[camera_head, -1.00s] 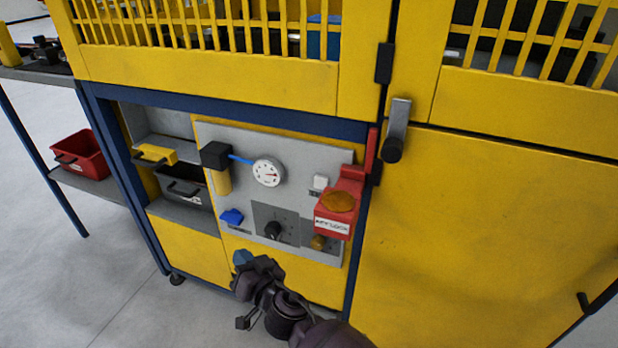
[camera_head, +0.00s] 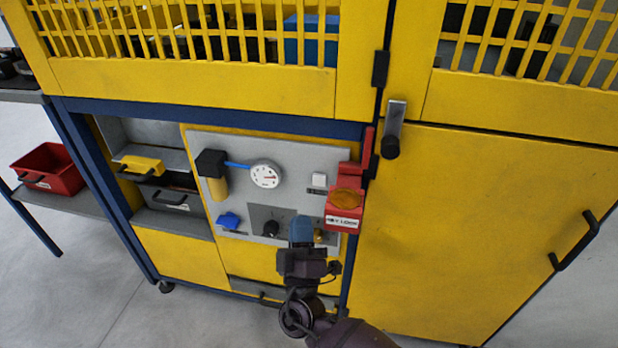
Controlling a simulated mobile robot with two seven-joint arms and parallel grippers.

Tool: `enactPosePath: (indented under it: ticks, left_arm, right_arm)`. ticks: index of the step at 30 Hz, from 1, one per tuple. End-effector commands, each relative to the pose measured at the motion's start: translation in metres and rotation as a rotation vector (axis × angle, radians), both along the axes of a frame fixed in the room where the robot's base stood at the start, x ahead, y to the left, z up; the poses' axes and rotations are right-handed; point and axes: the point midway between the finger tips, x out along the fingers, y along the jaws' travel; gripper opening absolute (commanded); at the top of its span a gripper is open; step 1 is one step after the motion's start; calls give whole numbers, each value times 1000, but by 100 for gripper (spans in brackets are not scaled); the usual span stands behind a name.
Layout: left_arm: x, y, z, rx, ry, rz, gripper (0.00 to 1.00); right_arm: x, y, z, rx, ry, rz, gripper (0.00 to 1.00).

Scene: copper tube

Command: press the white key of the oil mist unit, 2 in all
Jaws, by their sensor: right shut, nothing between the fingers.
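The grey control panel (camera_head: 225,145) of the oil mist unit is on the yellow machine front. A small white key (camera_head: 319,179) sits on it, right of the round gauge (camera_head: 266,175) and left of the red key lock box (camera_head: 344,208). My right gripper (camera_head: 302,226) is shut and empty, with its fingertips pointing up in front of the lower panel. In the picture it is below and slightly left of the white key, apart from it. The gripper hides part of the panel's lower right. My left gripper is not in view.
A black knob (camera_head: 270,229) and a blue handle (camera_head: 229,220) are on the lower panel. A brass fitting (camera_head: 320,236) is close right of my gripper. A red bin (camera_head: 48,168) stands on the left shelf.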

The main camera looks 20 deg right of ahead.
Motion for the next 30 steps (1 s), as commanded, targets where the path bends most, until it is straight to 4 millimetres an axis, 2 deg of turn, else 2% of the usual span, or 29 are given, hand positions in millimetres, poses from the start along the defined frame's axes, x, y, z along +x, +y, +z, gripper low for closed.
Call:
enactPosePath:
  ticks: [4, 12, 23, 30]
  left_arm:
    - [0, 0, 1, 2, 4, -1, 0]
    - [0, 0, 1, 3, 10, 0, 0]
    - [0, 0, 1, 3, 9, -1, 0]
    - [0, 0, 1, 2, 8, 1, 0]
  right_arm:
    - [-16, -4, 15, -86, -71, -69, 0]
    - [-23, -5, 19, -123, -100, -100, 0]
    - [-19, -7, 19, -121, -100, -97, 0]
    - [1, -20, 20, -121, -101, -98, 0]
